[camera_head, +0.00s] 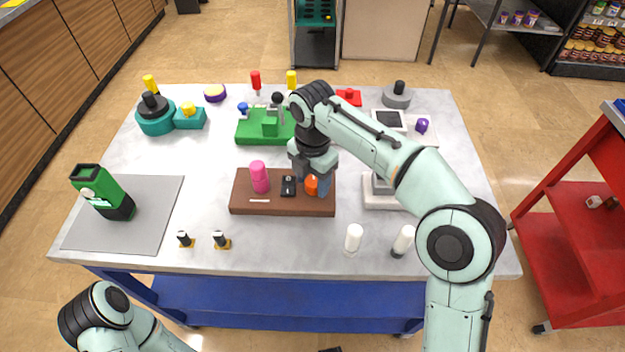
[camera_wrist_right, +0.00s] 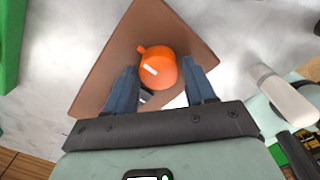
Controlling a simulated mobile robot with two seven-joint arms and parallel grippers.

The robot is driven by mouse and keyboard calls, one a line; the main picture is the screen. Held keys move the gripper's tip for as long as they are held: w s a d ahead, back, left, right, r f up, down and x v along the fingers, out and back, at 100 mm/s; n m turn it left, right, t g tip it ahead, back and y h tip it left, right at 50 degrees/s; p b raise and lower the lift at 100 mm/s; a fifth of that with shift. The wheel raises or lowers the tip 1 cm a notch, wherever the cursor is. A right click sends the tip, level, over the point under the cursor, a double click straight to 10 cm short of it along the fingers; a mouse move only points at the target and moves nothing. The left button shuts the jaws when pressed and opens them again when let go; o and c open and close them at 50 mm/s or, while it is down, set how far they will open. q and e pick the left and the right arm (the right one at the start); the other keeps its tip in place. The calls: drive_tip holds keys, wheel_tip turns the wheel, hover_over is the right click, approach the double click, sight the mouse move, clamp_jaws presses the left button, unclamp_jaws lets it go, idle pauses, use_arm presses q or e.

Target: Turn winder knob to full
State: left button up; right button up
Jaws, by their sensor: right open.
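An orange knob (camera_head: 311,185) sits at the right end of a brown board (camera_head: 270,207) on the table. In the right wrist view the knob (camera_wrist_right: 158,68) is round, with a small nub at its upper left and a white line on its face. My right gripper (camera_head: 318,187) points down over this end of the board. In the right wrist view its blue fingers (camera_wrist_right: 162,86) are open, one on each side of the knob's near side, with gaps visible. The board also carries a pink cylinder (camera_head: 259,177) and a black switch plate (camera_head: 288,186). My left gripper is out of view.
A green device (camera_head: 265,129) stands behind the board, and a grey-white device (camera_head: 381,190) stands to its right. White-topped cylinders (camera_head: 353,238) stand in front. A green-black box (camera_head: 103,193) is on a grey mat (camera_head: 150,215) at left.

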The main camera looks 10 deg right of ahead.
drive_tip(key=c, duration=0.8)
